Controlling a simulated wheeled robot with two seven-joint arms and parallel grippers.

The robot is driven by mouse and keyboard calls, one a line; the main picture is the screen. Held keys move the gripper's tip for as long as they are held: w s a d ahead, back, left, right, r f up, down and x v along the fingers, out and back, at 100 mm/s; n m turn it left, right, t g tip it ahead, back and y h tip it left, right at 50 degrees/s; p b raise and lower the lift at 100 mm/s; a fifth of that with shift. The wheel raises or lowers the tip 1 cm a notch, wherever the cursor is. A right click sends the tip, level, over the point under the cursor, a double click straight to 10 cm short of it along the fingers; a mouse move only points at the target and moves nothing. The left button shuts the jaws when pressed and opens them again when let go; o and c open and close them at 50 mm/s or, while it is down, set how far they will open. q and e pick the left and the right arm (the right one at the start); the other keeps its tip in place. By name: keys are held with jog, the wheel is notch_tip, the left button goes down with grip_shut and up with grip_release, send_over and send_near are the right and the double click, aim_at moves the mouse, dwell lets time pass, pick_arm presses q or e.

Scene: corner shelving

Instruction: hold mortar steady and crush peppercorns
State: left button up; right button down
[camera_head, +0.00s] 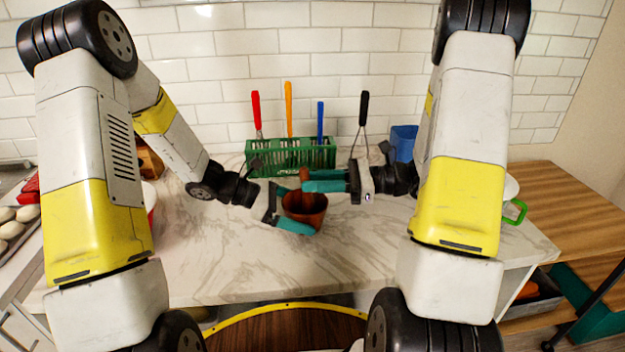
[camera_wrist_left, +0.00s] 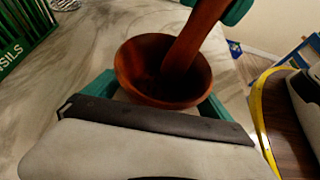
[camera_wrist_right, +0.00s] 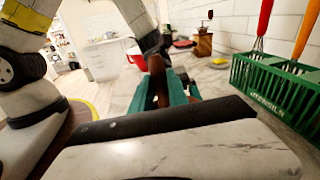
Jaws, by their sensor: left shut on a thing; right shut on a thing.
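The brown wooden mortar (camera_head: 306,211) stands upright on the marble counter; its dark bowl shows in the left wrist view (camera_wrist_left: 150,72). My left gripper (camera_head: 290,208) is shut on the mortar, with its teal fingers on either side of it. The brown pestle (camera_head: 305,177) is in my right gripper (camera_head: 312,181), which is shut on it above the mortar. The pestle's lower end reaches down into the bowl, tilted in the left wrist view (camera_wrist_left: 192,45). It also shows in the right wrist view (camera_wrist_right: 158,80). I cannot make out any peppercorns in the bowl.
A green utensil rack (camera_head: 290,157) with several coloured-handled utensils stands behind the mortar. A blue cup (camera_head: 403,143) is at the back right. A wooden grinder (camera_wrist_right: 203,42) shows in the right wrist view. The counter in front of the mortar is clear.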

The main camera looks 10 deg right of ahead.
jog(key=shift+f, duration=1.1)
jog(key=shift+r, duration=0.15)
jog(key=shift+r, duration=0.95)
jog(key=shift+a, duration=0.1)
jog(key=shift+a, duration=1)
